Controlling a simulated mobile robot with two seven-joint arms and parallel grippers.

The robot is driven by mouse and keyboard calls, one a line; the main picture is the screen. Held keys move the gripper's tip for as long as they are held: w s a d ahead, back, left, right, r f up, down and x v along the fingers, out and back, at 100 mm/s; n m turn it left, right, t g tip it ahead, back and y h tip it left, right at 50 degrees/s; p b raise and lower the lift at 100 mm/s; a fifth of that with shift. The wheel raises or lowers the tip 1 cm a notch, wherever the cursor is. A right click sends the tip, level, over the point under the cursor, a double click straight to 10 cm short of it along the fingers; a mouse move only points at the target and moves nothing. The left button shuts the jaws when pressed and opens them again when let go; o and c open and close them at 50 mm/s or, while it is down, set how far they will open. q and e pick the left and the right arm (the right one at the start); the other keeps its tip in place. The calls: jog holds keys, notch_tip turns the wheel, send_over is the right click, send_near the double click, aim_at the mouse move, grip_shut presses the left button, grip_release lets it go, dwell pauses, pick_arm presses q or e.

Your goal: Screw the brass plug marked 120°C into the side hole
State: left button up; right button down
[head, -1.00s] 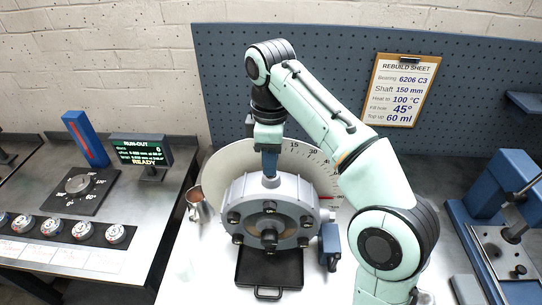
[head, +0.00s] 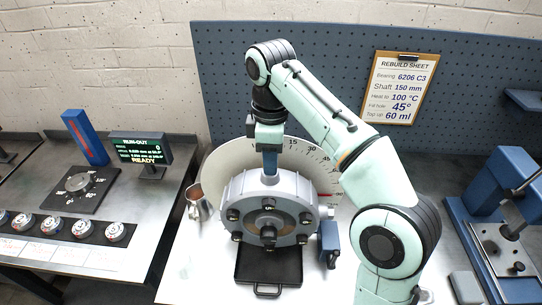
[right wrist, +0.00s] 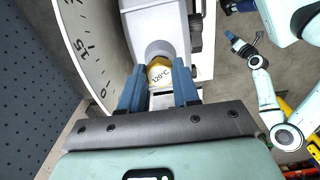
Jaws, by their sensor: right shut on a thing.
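The brass plug marked 120°C (right wrist: 159,75) is between the blue fingers of my right gripper (right wrist: 158,92), its marked face toward the wrist camera. The gripper is shut on it. In the head view my right gripper (head: 270,165) points down at the top of the round grey housing (head: 290,186); its fingers hide the plug there. In the right wrist view the plug sits at the round boss (right wrist: 157,50) on the housing; the side hole is hidden, and how deep the plug sits cannot be told. My left gripper (right wrist: 238,43) shows small at the right wrist view's upper right.
A dial plate (head: 215,165) stands close behind the housing. A metal jug (head: 198,203) is left of it, a black tray (head: 268,268) below its front, and a blue block (head: 328,240) right of it. A blue press-like fixture (head: 505,190) stands far right.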

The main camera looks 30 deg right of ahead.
jog(key=shift+f, duration=0.35)
dwell(0.7)
jog(key=shift+m, duration=0.9)
jog(key=m, duration=0.4)
jog(key=shift+a, duration=0.1)
jog(key=m, duration=0.7)
jog(key=shift+a+m, duration=0.1)
jog(key=shift+m, duration=0.2)
jog(key=m, duration=0.4)
jog(key=shift+f+m, duration=0.1)
jog(key=shift+m, duration=0.3)
